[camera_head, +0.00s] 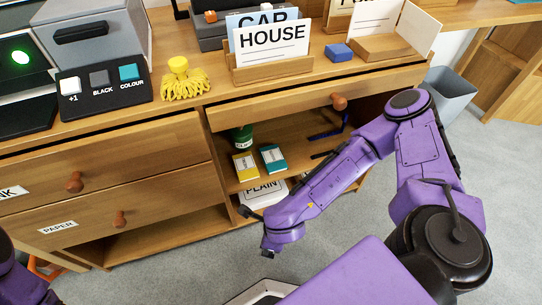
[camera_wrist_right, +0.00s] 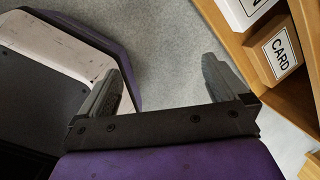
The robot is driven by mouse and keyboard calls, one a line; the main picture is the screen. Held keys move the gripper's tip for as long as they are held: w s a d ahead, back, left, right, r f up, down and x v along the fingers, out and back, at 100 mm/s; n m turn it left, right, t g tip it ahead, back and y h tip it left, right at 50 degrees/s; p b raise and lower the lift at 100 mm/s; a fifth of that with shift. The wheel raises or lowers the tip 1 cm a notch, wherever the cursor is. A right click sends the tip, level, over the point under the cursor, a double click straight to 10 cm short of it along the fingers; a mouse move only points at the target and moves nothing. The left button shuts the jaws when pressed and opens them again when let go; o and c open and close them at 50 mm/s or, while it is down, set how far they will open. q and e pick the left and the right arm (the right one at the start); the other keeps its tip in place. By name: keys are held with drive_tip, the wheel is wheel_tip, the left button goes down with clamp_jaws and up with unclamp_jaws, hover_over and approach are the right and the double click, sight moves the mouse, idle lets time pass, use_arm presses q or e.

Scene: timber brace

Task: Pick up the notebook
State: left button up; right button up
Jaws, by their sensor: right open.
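I cannot make out a notebook for certain in either view. In the head view my right arm reaches in from the right, and its wrist end hangs in front of the cabinet's open shelf.
The open shelf (camera_head: 285,180) holds a yellow box (camera_head: 245,166), a teal box (camera_head: 272,158) and a green container (camera_head: 242,137). A box marked PLAIN (camera_head: 263,192) sits below. A CARD box (camera_wrist_right: 280,52) is right of my fingers. A bin (camera_head: 448,92) stands right.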

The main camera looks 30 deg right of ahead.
drive_tip(key=w+d+m+b, duration=0.2)
drive_tip(key=w+d+m, duration=0.2)
drive_tip(key=w+m, duration=0.1)
wheel_tip(320, 180, up, 4)
drive_tip(key=m+t+h+b, duration=0.1)
drive_tip(key=m+b, duration=0.3)
drive_tip(key=m, duration=0.2)
hover_over(274, 158)
drive_tip(key=s, duration=0.3)
drive_tip(key=shift+w+a+r, duration=0.1)
drive_tip(key=shift+a+r, duration=0.1)
drive_tip(key=shift+a, duration=0.2)
drive_tip(key=b+x, duration=0.1)
drive_tip(key=x, duration=0.1)
drive_tip(key=b+x, duration=0.1)
drive_tip(key=x, duration=0.1)
drive_tip(key=shift+w+d+f+b, duration=0.1)
drive_tip(key=shift+w+f+b, duration=0.2)
drive_tip(key=shift+w+b, duration=0.05)
drive_tip(key=shift+f, duration=0.1)
use_arm(q)
wheel_tip(274, 158, down, 10)
drive_tip(key=s+m+g, duration=0.1)
drive_tip(key=shift+s+d+f+h, duration=0.25)
drive_tip(key=shift+s+h, duration=0.15)
use_arm(e)
drive_tip(key=c, duration=1.1)
